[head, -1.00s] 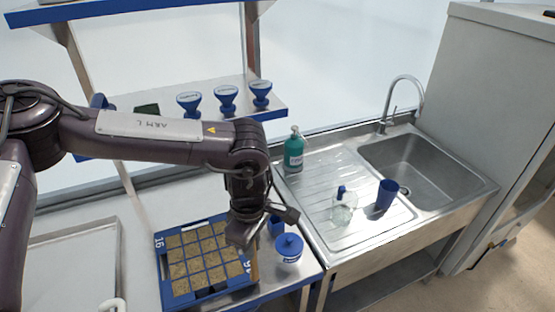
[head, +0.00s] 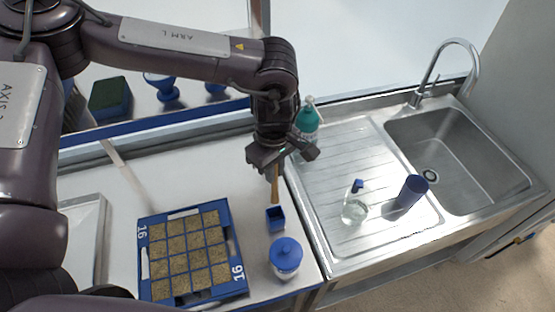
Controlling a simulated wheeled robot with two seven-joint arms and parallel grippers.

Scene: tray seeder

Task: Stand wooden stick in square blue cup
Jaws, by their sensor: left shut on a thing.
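The wooden stick (head: 275,186) hangs upright from my left gripper (head: 276,168), which is shut on its upper part. The square blue cup (head: 275,219) stands on the white bench, right of the seed tray. The stick's lower end is just above the cup's opening or at its rim; I cannot tell whether it is inside. My right gripper is not in view.
The blue seed tray (head: 243,292) with soil cells is left of the cup. A blue-lidded jar (head: 286,258) stands close in front of the cup. The sink unit (head: 340,268) holds a clear bottle (head: 354,211), a blue tumbler (head: 411,192) and a green pump bottle (head: 306,125).

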